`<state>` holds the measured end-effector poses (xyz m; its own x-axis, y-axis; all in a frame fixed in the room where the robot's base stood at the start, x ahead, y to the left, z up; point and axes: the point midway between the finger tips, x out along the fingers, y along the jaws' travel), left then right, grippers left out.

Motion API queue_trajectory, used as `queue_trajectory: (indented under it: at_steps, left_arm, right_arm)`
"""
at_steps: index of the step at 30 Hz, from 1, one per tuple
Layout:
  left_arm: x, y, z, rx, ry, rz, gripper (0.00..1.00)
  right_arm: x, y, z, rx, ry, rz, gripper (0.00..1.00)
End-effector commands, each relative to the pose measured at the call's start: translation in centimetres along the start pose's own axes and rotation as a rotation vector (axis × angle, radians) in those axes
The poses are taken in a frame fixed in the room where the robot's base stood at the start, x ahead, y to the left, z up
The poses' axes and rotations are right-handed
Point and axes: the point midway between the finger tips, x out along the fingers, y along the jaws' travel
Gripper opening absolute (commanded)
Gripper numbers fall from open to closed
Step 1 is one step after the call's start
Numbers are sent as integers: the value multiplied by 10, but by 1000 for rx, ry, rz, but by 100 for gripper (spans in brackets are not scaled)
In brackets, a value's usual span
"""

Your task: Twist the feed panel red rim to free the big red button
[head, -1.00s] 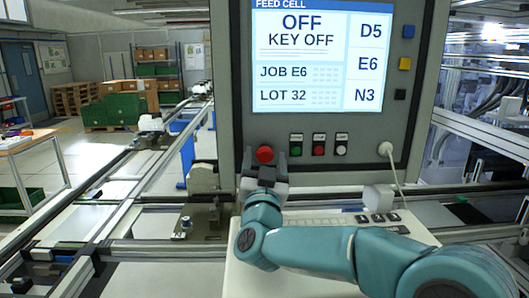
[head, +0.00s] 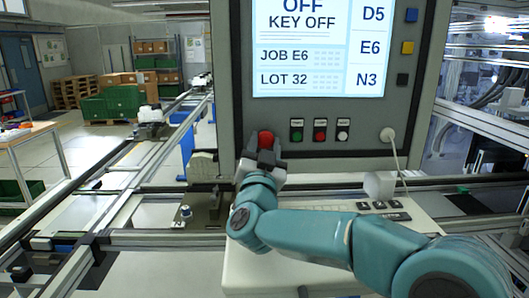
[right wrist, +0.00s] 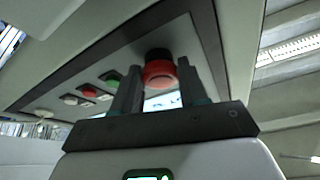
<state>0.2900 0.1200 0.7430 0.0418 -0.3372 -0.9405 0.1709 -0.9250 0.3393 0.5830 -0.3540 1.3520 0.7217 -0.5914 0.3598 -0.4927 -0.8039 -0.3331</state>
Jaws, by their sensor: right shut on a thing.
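The big red button (head: 265,138) with its red rim sits at the lower left of the grey feed panel (head: 225,60). My right gripper (head: 262,155) is at the button from below. In the right wrist view the two dark fingers (right wrist: 160,68) stand on either side of the red button (right wrist: 160,76) and are shut on its rim. The fingers and wrist hide the button's lower part in the head view. The panel screen (head: 320,45) reads OFF and KEY OFF. My left gripper is not in view.
Green (head: 297,130), red (head: 320,130) and white (head: 343,130) small buttons sit to the right of the red button. A white cable plug (head: 387,134) is further right. A pale keyboard console (head: 330,225) lies below, under my right arm. Rails run to the left.

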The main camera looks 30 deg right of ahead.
Motion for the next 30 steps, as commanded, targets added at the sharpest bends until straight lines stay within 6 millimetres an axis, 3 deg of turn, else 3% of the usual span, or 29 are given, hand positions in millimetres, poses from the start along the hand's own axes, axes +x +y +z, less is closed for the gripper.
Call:
queue_trajectory:
  at_steps: [1,9,19,30]
  left_arm:
    - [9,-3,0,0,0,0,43]
    - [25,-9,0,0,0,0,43]
    - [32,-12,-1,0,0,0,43]
    - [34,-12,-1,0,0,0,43]
  right_arm:
    - [-2,0,3,34,4,12,12]
    - [-1,-2,1,222,4,90,12]
    - [0,-3,-1,392,4,161,12]
    - [1,-4,-2,449,4,186,12]
